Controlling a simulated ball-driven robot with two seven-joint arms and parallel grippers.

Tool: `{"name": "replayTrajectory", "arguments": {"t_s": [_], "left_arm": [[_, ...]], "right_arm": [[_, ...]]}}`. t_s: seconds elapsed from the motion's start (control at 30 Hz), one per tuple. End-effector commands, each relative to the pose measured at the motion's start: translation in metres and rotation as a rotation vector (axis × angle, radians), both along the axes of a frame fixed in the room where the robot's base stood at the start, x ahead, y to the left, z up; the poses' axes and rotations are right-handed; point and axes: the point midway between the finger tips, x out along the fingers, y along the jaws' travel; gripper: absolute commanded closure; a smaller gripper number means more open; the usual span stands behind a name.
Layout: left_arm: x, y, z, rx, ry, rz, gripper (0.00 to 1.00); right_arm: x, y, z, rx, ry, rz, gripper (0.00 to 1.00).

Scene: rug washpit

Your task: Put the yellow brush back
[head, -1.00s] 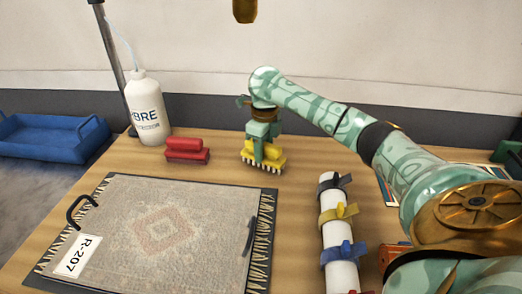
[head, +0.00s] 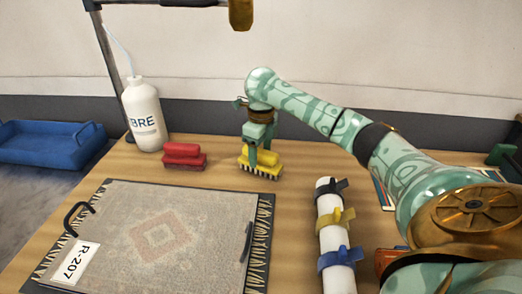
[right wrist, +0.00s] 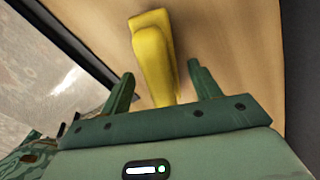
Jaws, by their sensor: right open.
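The yellow brush (head: 268,158) stands bristles down on the wooden table, right of the red brush (head: 183,156) and beyond the rug's right corner. My right gripper (head: 259,150) is open and points down at the yellow brush, partly covering it in the head view. In the right wrist view the yellow handle (right wrist: 153,55) shows between and beyond the two spread fingers (right wrist: 163,85). Whether a finger touches it I cannot tell. My left gripper is not in view.
A patterned rug (head: 190,215) lies on a dark board with a handle. A white bottle (head: 145,115) stands behind it, beside a lamp post. A white roll (head: 333,225) with black, yellow and blue straps lies right of the rug. A blue tray (head: 45,145) is at far left.

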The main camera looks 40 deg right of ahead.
Motion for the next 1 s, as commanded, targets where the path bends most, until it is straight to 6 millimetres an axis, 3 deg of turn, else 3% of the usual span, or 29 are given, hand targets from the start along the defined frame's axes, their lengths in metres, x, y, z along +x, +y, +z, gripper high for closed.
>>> {"name": "replayTrajectory", "arguments": {"t_s": [0.03,0.1,0.3,1.0], "left_arm": [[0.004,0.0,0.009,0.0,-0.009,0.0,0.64],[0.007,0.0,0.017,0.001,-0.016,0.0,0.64],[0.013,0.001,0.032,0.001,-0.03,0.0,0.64],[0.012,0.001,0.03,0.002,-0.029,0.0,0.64]], "right_arm": [[0.0,0.0,0.017,0.001,-0.007,-0.001,0.38],[0.0,-0.001,0.031,0.001,-0.007,-0.002,0.38],[0.0,-0.001,0.061,0.001,-0.004,-0.001,0.38],[0.0,-0.001,0.06,0.002,0.0,-0.001,0.38]]}}
